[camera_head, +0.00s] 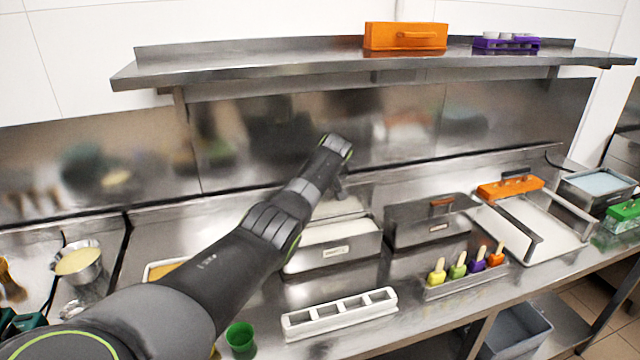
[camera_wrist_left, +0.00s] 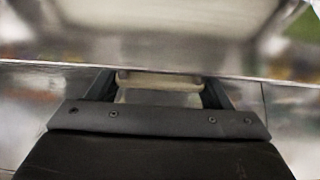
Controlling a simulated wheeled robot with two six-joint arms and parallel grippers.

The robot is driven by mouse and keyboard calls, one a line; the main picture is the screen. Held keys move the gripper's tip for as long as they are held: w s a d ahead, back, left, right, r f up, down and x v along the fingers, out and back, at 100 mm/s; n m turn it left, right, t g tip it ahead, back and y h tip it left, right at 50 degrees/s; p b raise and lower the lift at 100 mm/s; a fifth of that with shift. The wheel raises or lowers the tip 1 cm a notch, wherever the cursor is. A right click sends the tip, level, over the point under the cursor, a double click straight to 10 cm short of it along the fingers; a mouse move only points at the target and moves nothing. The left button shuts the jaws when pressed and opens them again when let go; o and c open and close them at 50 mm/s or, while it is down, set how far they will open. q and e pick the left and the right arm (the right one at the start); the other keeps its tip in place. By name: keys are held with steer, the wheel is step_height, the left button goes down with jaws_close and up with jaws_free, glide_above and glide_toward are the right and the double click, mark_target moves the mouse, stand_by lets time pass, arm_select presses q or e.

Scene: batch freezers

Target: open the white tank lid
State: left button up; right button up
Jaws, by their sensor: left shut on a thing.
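The white tank (camera_head: 333,253) is a steel box with a label on its front, in the middle of the counter. White contents (camera_head: 328,233) show at its top. Its steel lid (camera_head: 352,203) appears tilted up at the back, partly hidden by my left arm. My left gripper (camera_head: 338,188) is over the tank's rear, its fingers mostly hidden in the head view. In the left wrist view, my left gripper (camera_wrist_left: 160,84) is shut on a pale lid handle (camera_wrist_left: 160,80), with a blurred steel surface beyond. My right gripper is not in view.
Right of it stands a steel tank with a brown handle (camera_head: 430,225), its lid down. In front are a white mold tray (camera_head: 340,314), a green cup (camera_head: 240,337) and a rack (camera_head: 466,284) of colored popsicles. A steel shelf (camera_head: 250,65) hangs above.

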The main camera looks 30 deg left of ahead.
arm_select(q)
steer(key=shift+s+a+f, duration=0.1)
steer(key=shift+s+f, duration=0.05)
steer(key=shift+f, duration=0.2)
steer(key=o, duration=1.1)
steer(key=shift+o, duration=1.4)
steer(key=shift+w+a, duration=0.15)
steer(key=shift+w, duration=0.1)
steer(key=shift+v, duration=1.3)
steer(key=b+v, duration=0.4)
steer(key=v, duration=1)
steer(key=shift+d+r, duration=0.2)
steer(key=shift+r, duration=0.1)
steer(key=shift+s, duration=0.1)
